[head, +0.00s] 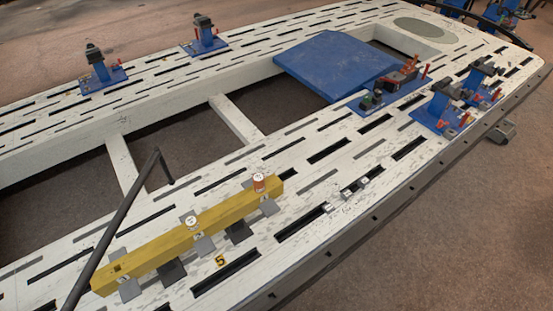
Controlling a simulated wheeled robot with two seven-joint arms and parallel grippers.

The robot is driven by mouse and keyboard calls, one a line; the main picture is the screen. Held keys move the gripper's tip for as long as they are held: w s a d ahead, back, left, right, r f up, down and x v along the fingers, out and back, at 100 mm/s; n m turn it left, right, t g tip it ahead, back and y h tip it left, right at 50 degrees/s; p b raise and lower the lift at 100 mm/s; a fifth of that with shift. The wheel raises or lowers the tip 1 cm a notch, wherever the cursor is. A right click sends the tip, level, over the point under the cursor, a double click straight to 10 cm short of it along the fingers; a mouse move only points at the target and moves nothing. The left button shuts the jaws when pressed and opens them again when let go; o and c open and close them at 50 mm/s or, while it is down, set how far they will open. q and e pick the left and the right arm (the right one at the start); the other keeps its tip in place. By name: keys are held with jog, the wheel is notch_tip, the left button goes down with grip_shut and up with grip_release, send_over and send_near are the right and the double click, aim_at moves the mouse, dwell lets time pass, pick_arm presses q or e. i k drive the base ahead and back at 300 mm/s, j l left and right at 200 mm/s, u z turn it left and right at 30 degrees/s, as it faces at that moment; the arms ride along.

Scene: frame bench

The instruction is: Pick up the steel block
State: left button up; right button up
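Several small steel-grey blocks lie in a short row on the white slotted bench (300,232), near its right edge. The steel block (347,194) in the middle of this row sits beside a dark slot, and the others lie just either side of it. They are small, and I cannot tell which one the task means. Neither of my grippers shows in the head view, and nothing touches the row.
A yellow beam (150,255) with white-topped pins lies on the bench, with grey plates under it. A thin black bar (120,215) rises at lower left. Blue fixtures (370,98) and a blue panel (335,62) stand farther back.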

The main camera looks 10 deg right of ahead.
aim_at(347, 195)
jog(key=i+l, duration=0.15)
jog(key=l, duration=0.2)
jog(key=i+l, duration=0.1)
jog(key=l, duration=0.3)
jog(key=i+l, duration=0.15)
jog(key=l, duration=0.2)
jog(key=i+l, duration=0.15)
jog(key=l, duration=0.25)
